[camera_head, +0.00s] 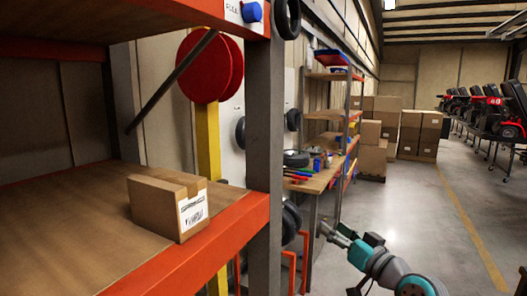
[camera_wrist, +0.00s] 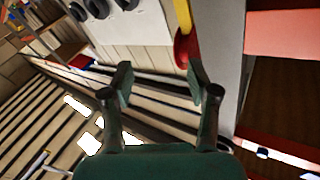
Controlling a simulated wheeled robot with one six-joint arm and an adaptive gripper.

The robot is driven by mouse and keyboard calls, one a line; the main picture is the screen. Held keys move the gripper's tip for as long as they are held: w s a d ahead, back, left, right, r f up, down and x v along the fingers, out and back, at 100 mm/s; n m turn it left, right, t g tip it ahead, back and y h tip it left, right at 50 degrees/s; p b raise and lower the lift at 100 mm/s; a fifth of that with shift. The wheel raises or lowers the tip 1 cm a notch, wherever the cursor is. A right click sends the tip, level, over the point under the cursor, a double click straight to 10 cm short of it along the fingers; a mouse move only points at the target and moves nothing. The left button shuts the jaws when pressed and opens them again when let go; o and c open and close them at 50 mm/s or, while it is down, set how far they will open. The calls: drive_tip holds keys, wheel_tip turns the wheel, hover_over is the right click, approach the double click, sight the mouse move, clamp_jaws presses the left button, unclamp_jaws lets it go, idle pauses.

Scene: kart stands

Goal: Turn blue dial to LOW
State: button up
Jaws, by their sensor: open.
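The blue dial (camera_head: 252,12) sits on a white label plate (camera_head: 233,12) at the top of the head view, on the upper orange shelf beam beside the grey post. Lettering left of the dial seems to read FULL; the plate's top is cut off. I cannot tell which way the dial points. In the wrist view a small pale and bluish spot (camera_wrist: 262,152) on a red beam may be the dial, but it is too small to tell. My gripper (camera_wrist: 160,84) is open and empty. In the head view it is low, right of the post, well below the dial.
A cardboard box (camera_head: 160,208) stands on the lower wooden shelf (camera_head: 60,235). The grey post (camera_head: 265,150) stands between the shelf and my arm. A red disc (camera_head: 203,70) and workbench (camera_head: 318,178) are behind. Open floor (camera_head: 420,215) lies to the right.

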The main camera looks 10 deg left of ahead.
wheel_tip(320, 180, up, 13)
drive_tip(key=a+n+g+y, duration=0.1)
drive_tip(key=a+n+y, duration=0.1)
drive_tip(key=n, duration=0.1)
drive_tip(key=n+g+y, duration=0.3)
drive_tip(key=n+g, duration=0.2)
drive_tip(key=n, duration=0.1)
approach(259, 11)
drive_tip(key=w+d+f, duration=0.4)
drive_tip(key=w+f, duration=0.5)
drive_tip(key=f, duration=0.2)
drive_tip(key=s+a+r+n+g, duration=0.2)
drive_tip(key=s+r+n+g, duration=0.15)
drive_tip(key=s+r, duration=0.6)
drive_tip(key=shift+n+t+y, duration=0.35)
drive_tip(key=shift+y, duration=0.05)
drive_tip(key=x, duration=0.3)
drive_tip(key=r+x, duration=0.1)
drive_tip(key=x, duration=0.3)
drive_tip(key=w+r+x, duration=0.1)
drive_tip(key=x, duration=0.3)
drive_tip(key=shift+d, duration=0.2)
drive_tip(key=shift+f, duration=0.1)
clamp_jaws()
